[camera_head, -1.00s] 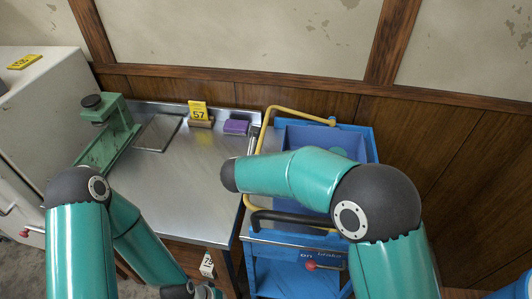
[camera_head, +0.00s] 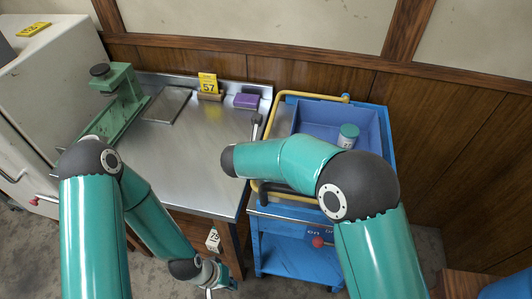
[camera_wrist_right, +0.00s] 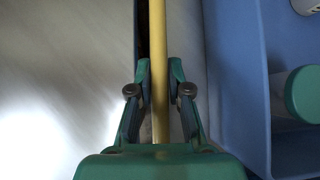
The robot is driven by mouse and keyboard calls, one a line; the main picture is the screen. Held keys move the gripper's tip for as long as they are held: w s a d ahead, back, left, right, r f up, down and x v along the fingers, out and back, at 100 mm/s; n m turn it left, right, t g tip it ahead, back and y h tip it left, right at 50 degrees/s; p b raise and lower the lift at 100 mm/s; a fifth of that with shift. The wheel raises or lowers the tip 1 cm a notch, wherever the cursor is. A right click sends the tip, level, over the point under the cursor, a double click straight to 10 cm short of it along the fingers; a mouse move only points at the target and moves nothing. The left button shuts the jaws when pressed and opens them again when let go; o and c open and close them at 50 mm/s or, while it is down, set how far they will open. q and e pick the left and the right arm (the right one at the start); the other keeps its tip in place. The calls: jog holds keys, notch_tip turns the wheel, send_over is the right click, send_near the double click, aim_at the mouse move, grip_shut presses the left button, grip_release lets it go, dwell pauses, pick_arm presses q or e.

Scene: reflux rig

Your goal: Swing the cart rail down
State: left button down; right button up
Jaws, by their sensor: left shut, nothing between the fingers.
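The blue cart (camera_head: 384,140) stands to the right of the steel bench. Its yellow cart rail (camera_head: 312,94) runs along the back and left side, with a black grip section (camera_head: 290,194) at the front. In the right wrist view the rail (camera_wrist_right: 158,40) passes lengthwise between the fingers of my right gripper (camera_wrist_right: 159,75), which are drawn in close around it. In the head view my right arm hides that gripper and part of the rail. My left gripper (camera_head: 222,284) is shut and empty, low in front of the bench, away from the cart.
A jar with a green lid (camera_head: 348,135) stands in the cart tray. A red knob (camera_head: 318,242) is on the cart front. The bench (camera_head: 190,155) holds a green stand (camera_head: 125,105), a yellow 57 sign (camera_head: 208,83) and a purple block (camera_head: 247,101). A white cabinet (camera_head: 50,80) is at left.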

jog(key=o, duration=0.4)
jog(key=shift+f, duration=0.25)
jog(key=shift+c, duration=0.2)
jog(key=shift+r, duration=0.1)
notch_tip(320, 180, up, 10)
jog(key=shift+f, duration=0.1)
dwell(0.7)
